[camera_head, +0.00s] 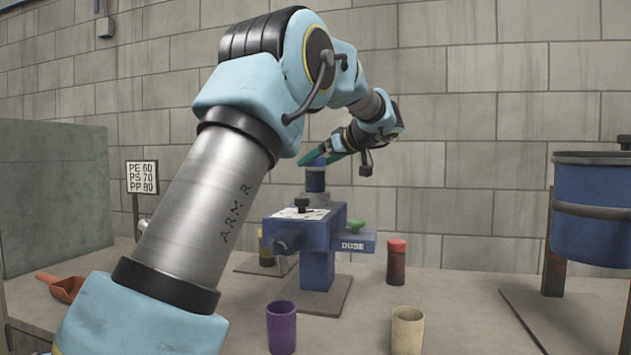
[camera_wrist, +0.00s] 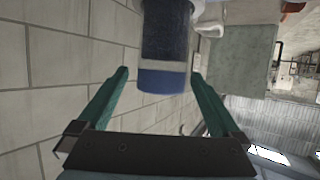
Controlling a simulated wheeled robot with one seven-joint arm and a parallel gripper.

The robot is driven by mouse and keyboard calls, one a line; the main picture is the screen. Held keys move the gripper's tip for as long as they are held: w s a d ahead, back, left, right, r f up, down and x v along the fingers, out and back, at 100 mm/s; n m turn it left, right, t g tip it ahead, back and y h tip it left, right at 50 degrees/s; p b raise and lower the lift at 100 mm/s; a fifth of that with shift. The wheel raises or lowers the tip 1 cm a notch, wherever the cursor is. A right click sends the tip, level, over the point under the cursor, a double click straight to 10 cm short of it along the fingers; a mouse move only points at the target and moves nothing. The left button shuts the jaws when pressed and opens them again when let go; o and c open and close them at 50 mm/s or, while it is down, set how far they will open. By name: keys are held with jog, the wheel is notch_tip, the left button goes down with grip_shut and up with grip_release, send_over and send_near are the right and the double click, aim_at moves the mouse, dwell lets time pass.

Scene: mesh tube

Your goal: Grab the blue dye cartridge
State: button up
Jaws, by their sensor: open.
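The blue dye cartridge (camera_head: 315,180) stands upright on top of the blue dosing machine (camera_head: 318,238) in the head view. It has a dark translucent body and a blue cap. In the wrist view the cartridge (camera_wrist: 165,40) comes down from the top edge, its blue cap (camera_wrist: 161,82) towards me. My gripper (camera_head: 313,158) is at the cap's height in the head view. In the wrist view its teal fingers are open, and their tips (camera_wrist: 160,75) lie on either side of the cap, with a visible gap at each side. The cartridge's lower end is hidden.
A red-capped cartridge (camera_head: 396,262) stands right of the machine, and a yellowish one (camera_head: 266,247) is partly hidden at its left. A purple cup (camera_head: 281,328) and a beige cup (camera_head: 407,330) stand in front. A blue drum (camera_head: 598,215) is at right.

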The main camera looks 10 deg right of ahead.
jog(key=shift+p+x, duration=0.7)
jog(key=shift+x, duration=1.65)
jog(key=shift+s+f, duration=0.1)
jog(key=c, duration=1.5)
